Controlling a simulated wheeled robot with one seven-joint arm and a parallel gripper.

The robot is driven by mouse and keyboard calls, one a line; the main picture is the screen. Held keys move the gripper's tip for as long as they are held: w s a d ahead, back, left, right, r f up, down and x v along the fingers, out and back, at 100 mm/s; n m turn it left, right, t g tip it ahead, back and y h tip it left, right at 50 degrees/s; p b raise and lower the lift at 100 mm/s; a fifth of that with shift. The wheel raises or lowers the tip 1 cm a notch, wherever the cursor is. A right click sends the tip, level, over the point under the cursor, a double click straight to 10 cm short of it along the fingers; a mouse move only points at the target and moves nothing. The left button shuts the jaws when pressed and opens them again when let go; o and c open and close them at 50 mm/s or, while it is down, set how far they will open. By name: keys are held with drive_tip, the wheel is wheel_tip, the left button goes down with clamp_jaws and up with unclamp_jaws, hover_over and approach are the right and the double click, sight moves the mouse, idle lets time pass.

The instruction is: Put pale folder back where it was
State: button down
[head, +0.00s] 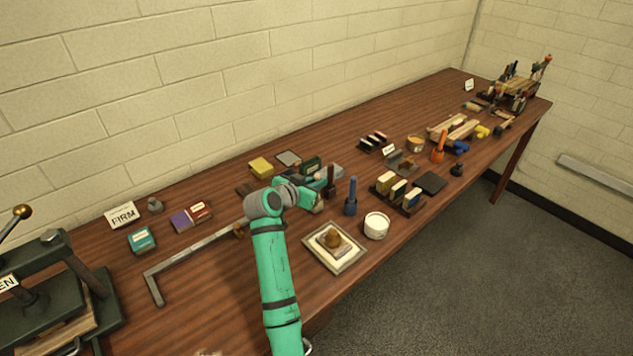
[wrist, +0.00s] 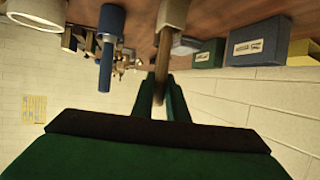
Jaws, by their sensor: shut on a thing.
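My gripper (wrist: 162,82) is shut on a slim tan upright piece, which I take to be the pale folder (wrist: 162,56). In the wrist view its far end meets a wider pale tan block (wrist: 173,14); I cannot tell whether they are joined or only touching. In the head view my gripper (head: 316,192) is low over the middle of the table, and the folder is largely hidden there. A blue upright tool (head: 350,197) stands just to the right, apart from my gripper; it also shows in the wrist view (wrist: 107,45).
A white tub (head: 376,226) and a framed tray (head: 335,247) stand near the front edge. A rack of blocks (head: 398,192) is to the right.

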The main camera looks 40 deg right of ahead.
drive_tip(key=shift+w+f, duration=0.2)
drive_tip(key=shift+f, duration=0.1)
drive_tip(key=c, duration=1.7)
unclamp_jaws()
drive_tip(key=shift+c, duration=0.2)
drive_tip(key=shift+o, duration=0.4)
drive_tip(key=shift+w+a, duration=0.15)
drive_tip(key=shift+a, duration=0.25)
drive_tip(key=v, duration=1.1)
drive_tip(key=shift+d, duration=0.15)
